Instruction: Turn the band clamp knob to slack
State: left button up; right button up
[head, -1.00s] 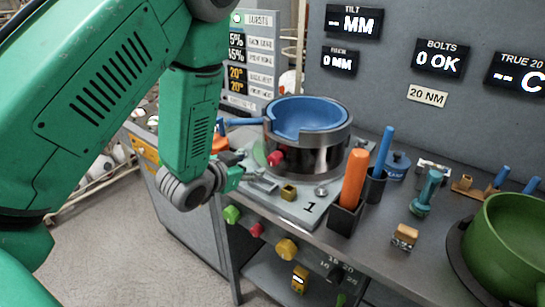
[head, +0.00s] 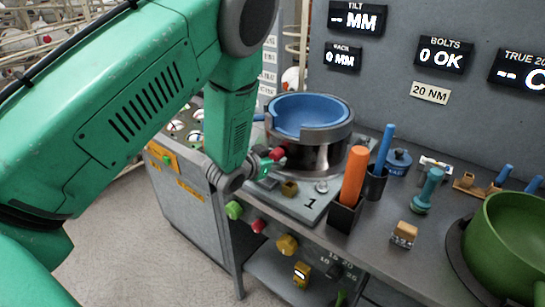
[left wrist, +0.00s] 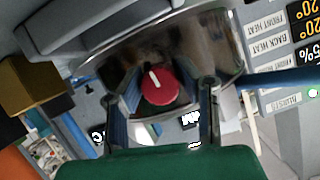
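The red band clamp knob (head: 279,153) sits on the front of the steel band (head: 318,158) around the blue pan (head: 308,113). In the left wrist view the knob (left wrist: 162,88) faces me, and its white pointer line points up and slightly left. My left gripper (head: 268,160) is at the knob. In the left wrist view its two fingers stand on either side of the knob, with narrow gaps that make it look open; contact is not clear. My right gripper is not in view.
The grey plate marked 1 (head: 307,207) lies under the band, with a small brass block (head: 289,188) on it. An orange handle (head: 353,175) stands in a black holder to the right. A green pot (head: 510,240) is at the far right. Coloured knobs line the bench front.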

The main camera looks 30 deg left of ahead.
pick_arm(q)
jog(key=shift+w+d+r, duration=0.15)
jog(key=shift+d+r, duration=0.05)
jog(key=shift+d, duration=0.2)
grip_shut()
jog(key=shift+a, duration=0.45)
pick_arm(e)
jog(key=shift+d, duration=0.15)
